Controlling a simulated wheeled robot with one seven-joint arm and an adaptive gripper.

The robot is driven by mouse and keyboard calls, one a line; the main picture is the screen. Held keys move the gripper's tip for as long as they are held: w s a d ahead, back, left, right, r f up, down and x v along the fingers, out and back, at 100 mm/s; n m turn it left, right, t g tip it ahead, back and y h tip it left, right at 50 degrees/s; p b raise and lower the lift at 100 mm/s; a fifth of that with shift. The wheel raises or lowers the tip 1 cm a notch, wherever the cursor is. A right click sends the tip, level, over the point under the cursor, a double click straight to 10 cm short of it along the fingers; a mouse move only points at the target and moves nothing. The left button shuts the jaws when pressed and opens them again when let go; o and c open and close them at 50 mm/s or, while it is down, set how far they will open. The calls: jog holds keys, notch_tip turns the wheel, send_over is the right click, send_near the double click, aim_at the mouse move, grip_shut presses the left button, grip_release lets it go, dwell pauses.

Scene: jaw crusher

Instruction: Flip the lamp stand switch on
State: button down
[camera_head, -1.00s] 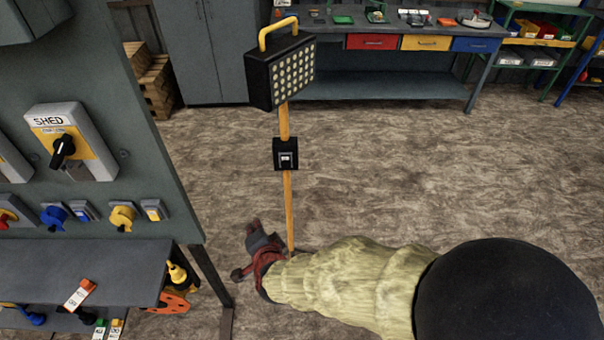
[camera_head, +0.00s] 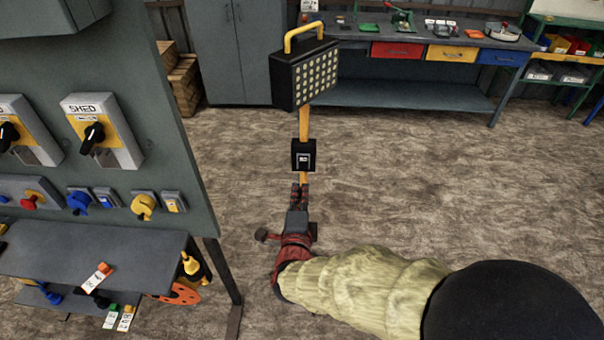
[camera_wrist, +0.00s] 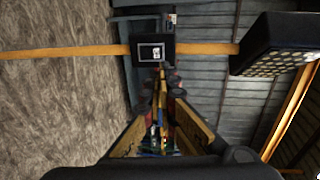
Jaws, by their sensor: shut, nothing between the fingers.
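The lamp stand has a black lamp head (camera_head: 306,76) with a grid of round lights and a yellow handle, on an orange-yellow pole (camera_head: 304,122). A black switch box with a pale-framed switch (camera_head: 304,156) is fixed on the pole below the head. My gripper (camera_head: 299,187) is shut and empty, with its tips just below the switch box in the head view. In the wrist view the switch box (camera_wrist: 154,51) lies right ahead of my fingertips (camera_wrist: 160,72). I cannot tell whether the tips touch it. The lamp head (camera_wrist: 280,48) is at the right there.
A grey switch panel (camera_head: 150,190) with SHED rotary switches and plugs stands at the left, with a shelf (camera_head: 100,250) below it. A workbench (camera_head: 410,95) with coloured drawers is at the back. The floor to the right is clear.

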aim_at(304, 157)
jog(key=w+b, duration=0.1)
jog(key=w, duration=0.3)
jog(key=w+f, duration=0.1)
jog(key=w, duration=0.4)
jog(key=w+f+b, duration=0.1)
jog(key=w, duration=0.3)
jog(key=shift+w+d+f+b, duration=0.15)
jog(key=shift+w+d+b, duration=0.1)
jog(key=shift+b, duration=0.1)
jog(key=shift+w+r+g+p, duration=0.4)
jog(key=shift+p, duration=0.65)
jog(key=shift+f, duration=0.35)
